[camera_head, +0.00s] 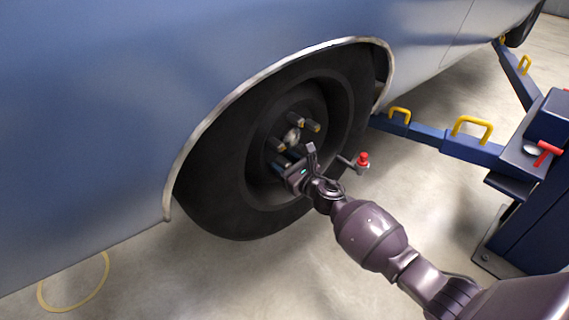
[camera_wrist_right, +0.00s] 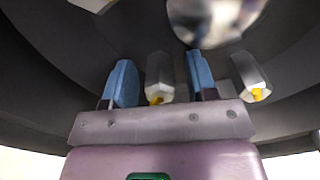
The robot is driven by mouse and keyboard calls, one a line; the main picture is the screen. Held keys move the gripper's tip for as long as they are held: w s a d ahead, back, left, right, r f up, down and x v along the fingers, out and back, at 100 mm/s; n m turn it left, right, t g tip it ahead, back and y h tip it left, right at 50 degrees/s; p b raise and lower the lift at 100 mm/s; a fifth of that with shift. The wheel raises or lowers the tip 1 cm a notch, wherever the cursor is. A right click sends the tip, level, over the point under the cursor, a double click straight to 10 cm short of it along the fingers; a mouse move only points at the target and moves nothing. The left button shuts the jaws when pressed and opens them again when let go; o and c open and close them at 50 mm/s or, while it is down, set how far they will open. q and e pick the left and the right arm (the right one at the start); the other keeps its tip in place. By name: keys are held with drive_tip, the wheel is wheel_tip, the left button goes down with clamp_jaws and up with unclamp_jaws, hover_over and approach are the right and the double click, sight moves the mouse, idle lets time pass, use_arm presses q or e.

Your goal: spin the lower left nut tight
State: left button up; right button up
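The wheel (camera_head: 250,195) has a dark hub with a round metal centre (camera_head: 292,136) and several grey nuts around it with yellow marks. My right gripper (camera_head: 284,161) is at the lower left part of the hub. In the right wrist view its two blue fingers (camera_wrist_right: 160,84) stand apart, on either side of the lower left nut (camera_wrist_right: 158,72). A gap shows on both sides of that nut, so the gripper is open around it. Another nut (camera_wrist_right: 250,74) is just right of the right finger. My left gripper is not in view.
The shiny hub centre (camera_wrist_right: 212,20) is close above the fingers. The blue car body (camera_head: 110,110) overhangs the wheel. A blue lift (camera_head: 550,190) with yellow handles stands at right, and a red-capped part (camera_head: 363,158) is beside the tyre. The floor at lower left is clear apart from a yellow ring (camera_head: 104,274).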

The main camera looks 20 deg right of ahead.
drive_tip(key=c, duration=0.7)
drive_tip(key=shift+c, duration=0.6)
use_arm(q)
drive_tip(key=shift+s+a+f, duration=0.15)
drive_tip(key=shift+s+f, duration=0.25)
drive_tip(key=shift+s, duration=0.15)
